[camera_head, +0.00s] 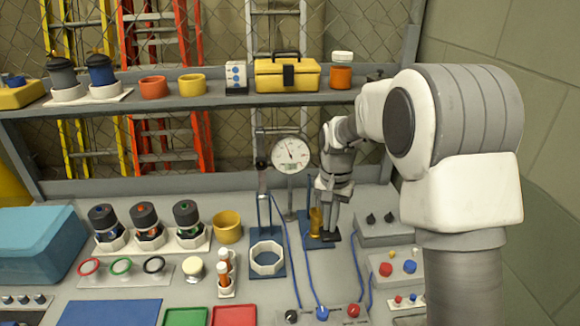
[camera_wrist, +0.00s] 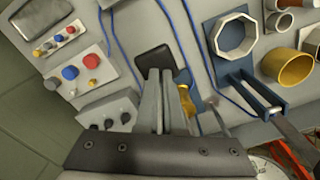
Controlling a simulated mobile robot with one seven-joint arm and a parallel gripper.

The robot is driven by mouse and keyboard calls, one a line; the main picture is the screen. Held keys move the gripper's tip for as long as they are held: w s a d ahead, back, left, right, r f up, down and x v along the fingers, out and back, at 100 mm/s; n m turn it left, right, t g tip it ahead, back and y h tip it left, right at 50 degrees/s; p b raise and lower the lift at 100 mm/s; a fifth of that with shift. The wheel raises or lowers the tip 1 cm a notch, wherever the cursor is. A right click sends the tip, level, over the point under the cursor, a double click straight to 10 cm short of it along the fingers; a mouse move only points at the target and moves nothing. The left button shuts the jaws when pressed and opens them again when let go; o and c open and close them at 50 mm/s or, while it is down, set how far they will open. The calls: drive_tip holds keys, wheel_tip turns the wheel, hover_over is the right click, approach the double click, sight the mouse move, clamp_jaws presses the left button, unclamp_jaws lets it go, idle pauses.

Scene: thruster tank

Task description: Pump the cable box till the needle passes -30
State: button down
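The round white gauge (camera_head: 290,153) stands on a post at the back of the bench. Its red needle tilts up and slightly left; the numbers are too small to read. My gripper (camera_head: 329,230) points down at the bench, right of the gauge, beside a gold cylinder (camera_head: 315,221) on a blue base. In the wrist view its fingers (camera_wrist: 161,80) lie close together with no object visible between them. Their tips are over or on a dark flat pad (camera_wrist: 155,61); contact is unclear. The gold part (camera_wrist: 186,98) is just beside the fingers. Which part is the cable box is unclear.
A grey box with black knobs (camera_head: 376,218) stands right of my gripper. A blue stand with a white octagonal ring (camera_head: 266,257) is to the left. Blue cables (camera_head: 297,268) run across the bench front. A shelf (camera_head: 200,105) crosses behind.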

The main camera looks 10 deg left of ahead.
sight(329, 236)
wheel_tip(329, 236, down, 5)
drive_tip(key=b, duration=0.2)
drive_tip(key=shift+w+f+b, duration=0.1)
drive_tip(key=shift+b, duration=0.25)
wheel_tip(329, 236, up, 13)
drive_tip(key=p, duration=0.9)
drive_tip(key=shift+p, duration=0.3)
